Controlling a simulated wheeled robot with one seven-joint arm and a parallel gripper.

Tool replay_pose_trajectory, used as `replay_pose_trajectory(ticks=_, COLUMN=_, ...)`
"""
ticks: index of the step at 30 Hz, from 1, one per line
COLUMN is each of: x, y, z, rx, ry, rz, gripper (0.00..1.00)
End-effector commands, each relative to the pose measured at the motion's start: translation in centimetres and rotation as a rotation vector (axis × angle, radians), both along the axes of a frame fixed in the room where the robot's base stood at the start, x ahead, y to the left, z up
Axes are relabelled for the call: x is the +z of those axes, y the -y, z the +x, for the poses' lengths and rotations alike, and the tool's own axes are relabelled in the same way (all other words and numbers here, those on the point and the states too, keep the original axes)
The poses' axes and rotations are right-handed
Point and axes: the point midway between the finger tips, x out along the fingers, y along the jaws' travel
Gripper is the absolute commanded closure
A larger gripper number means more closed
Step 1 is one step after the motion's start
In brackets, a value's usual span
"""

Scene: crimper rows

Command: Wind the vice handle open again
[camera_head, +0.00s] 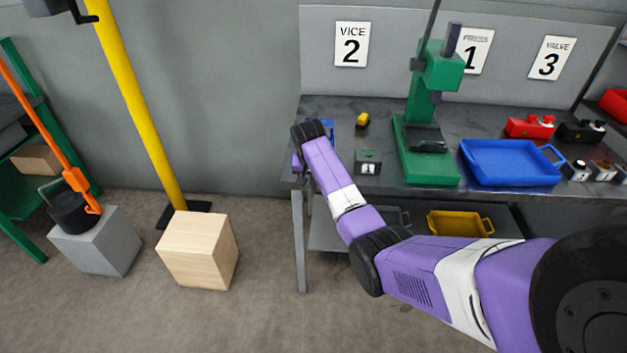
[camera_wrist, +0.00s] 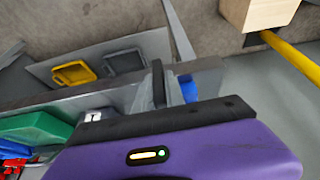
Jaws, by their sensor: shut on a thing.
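The blue vice (camera_head: 328,126) is at the left end of the workbench, below the "VICE 2" sign (camera_head: 351,44). My arm hides most of it. In the wrist view a small blue part of the vice (camera_wrist: 188,88) shows past the gripper. My gripper (camera_head: 298,163) is at the bench's front left corner, beside the vice. In the wrist view one dark finger (camera_wrist: 158,85) stands out from the purple gripper body. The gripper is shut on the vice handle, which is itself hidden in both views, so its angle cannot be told.
A green press (camera_head: 430,165) and a blue tray (camera_head: 510,163) stand on the bench to the right. A grey box (camera_head: 368,162) sits near the front edge. A yellow post (camera_head: 140,110) and a wooden block (camera_head: 198,250) stand left; floor between block and bench is clear.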

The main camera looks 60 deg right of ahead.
Motion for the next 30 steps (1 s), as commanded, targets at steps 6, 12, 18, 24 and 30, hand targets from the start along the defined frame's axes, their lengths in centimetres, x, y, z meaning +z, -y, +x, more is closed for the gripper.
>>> replay_pose_trajectory(ticks=6, x=-0.12, y=-0.15, z=0.32, rx=0.003, ry=-0.128, rz=-0.053, gripper=1.0)
replay_pose_trajectory(ticks=12, x=-0.47, y=-0.2, z=0.47, rx=0.003, ry=-0.296, rz=-0.123, gripper=1.0)
replay_pose_trajectory(ticks=18, x=-0.81, y=-0.22, z=0.62, rx=0.002, ry=-0.472, rz=-0.198, gripper=1.0)
replay_pose_trajectory(ticks=24, x=-0.89, y=-0.21, z=0.67, rx=0.001, ry=-0.62, rz=-0.26, gripper=1.0)
replay_pose_trajectory(ticks=30, x=-0.85, y=-0.24, z=0.69, rx=-0.001, ry=-0.733, rz=-0.307, gripper=1.0)
